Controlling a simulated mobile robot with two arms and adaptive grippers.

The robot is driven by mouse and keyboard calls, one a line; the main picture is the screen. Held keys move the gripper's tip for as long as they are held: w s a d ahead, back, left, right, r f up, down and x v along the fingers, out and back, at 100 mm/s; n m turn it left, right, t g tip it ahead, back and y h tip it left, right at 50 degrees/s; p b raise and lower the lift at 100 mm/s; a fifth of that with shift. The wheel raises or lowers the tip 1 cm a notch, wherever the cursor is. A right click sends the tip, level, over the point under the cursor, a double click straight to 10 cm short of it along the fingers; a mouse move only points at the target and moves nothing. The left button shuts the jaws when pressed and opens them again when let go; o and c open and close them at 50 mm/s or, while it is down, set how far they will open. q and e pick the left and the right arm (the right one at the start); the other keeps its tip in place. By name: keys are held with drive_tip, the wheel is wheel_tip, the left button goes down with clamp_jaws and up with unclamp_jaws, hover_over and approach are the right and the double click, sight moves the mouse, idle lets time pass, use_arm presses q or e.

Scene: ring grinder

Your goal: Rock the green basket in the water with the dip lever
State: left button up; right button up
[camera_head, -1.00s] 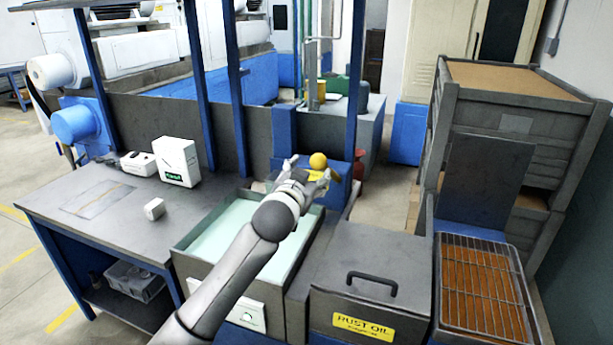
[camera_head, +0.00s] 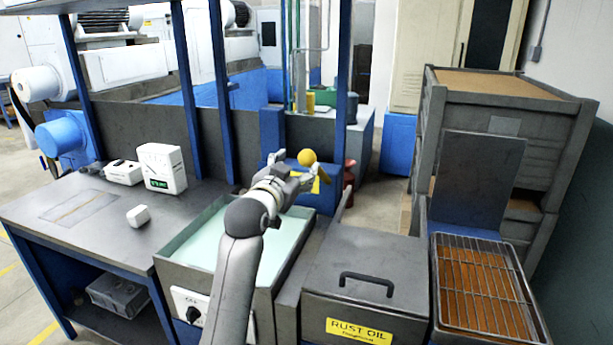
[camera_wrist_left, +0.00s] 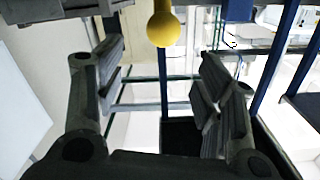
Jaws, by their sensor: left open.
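The dip lever shows as a yellow ball knob (camera_head: 307,157) in front of a blue box behind the water tank (camera_head: 190,233). The tank holds pale green water. I cannot make out the green basket; my left arm covers part of the tank. My left gripper (camera_head: 290,170) is open and empty, over the tank's far end and close to the knob. In the left wrist view the knob (camera_wrist_left: 163,25) hangs at the top, between the two spread fingers in the picture. I see no contact with it. My right gripper is not in view.
A lidded rust oil box (camera_head: 365,275) stands right of the tank, with a wire rack tray (camera_head: 480,285) further right. A grey bench (camera_head: 85,220) with white boxes is on the left. Blue posts (camera_head: 343,95) rise near the knob.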

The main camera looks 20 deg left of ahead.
sight(304, 162)
use_arm(q)
drive_tip(key=shift+w+f+p, duration=0.2)
drive_tip(key=shift+w+f, duration=0.1)
drive_tip(key=shift+w, duration=1.5)
drive_tip(key=shift+w+f+p, duration=0.15)
drive_tip(key=shift+w+f, duration=0.15)
drive_tip(key=shift+w, duration=1.45)
drive_tip(key=shift+w+f+p, duration=0.2)
drive_tip(key=shift+w+f, duration=0.1)
drive_tip(key=shift+w, duration=1.5)
